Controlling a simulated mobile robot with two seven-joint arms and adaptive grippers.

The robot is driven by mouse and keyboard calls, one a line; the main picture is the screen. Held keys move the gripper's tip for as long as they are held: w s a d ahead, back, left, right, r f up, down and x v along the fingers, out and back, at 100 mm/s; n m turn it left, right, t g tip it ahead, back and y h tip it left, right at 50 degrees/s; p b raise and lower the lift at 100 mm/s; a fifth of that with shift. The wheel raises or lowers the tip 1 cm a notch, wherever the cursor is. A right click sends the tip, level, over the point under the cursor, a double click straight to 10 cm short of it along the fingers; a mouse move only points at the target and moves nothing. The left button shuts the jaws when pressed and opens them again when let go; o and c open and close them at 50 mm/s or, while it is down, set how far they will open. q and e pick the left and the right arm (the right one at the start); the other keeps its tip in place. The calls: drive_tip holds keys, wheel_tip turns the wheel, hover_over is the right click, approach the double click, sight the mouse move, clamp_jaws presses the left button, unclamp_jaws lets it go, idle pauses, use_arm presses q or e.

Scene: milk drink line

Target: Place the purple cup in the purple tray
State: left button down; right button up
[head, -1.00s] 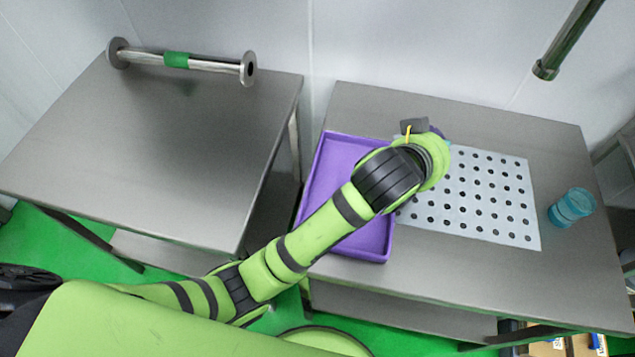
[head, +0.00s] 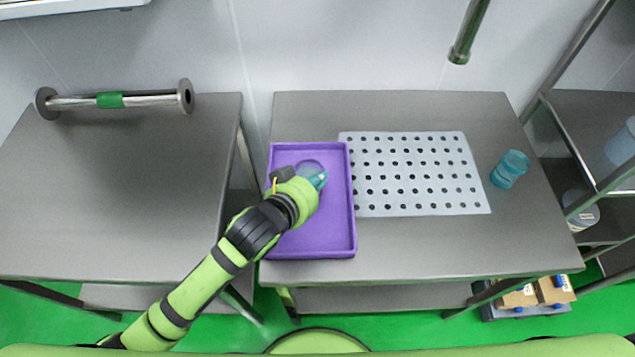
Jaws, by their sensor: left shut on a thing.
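The purple tray (head: 351,225) lies on the right steel table, left of the perforated plate. My left gripper (head: 314,176) is over the tray's upper middle, mostly hidden behind my own wrist. It is shut on the purple cup (head: 309,163), of which only a curved purple rim shows just beyond the wrist. Whether the cup touches the tray floor cannot be told. A small teal part shows at the gripper; what it is I cannot tell. My right gripper is not in view.
A white perforated plate (head: 420,175) lies right of the tray. A teal cup (head: 510,168) stands near the table's right edge. A metal pipe (head: 140,101) with a green band lies on the left table. A vertical pipe (head: 468,32) hangs above the right table. Shelving (head: 590,110) stands at right.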

use_arm(q)
drive_tip(key=shift+f, duration=1.15)
drive_tip(key=c, duration=1.4)
unclamp_jaws()
drive_tip(key=shift+f, duration=0.15)
drive_tip(key=shift+r, duration=0.2)
drive_tip(key=b+v, duration=0.1)
drive_tip(key=v, duration=1.1)
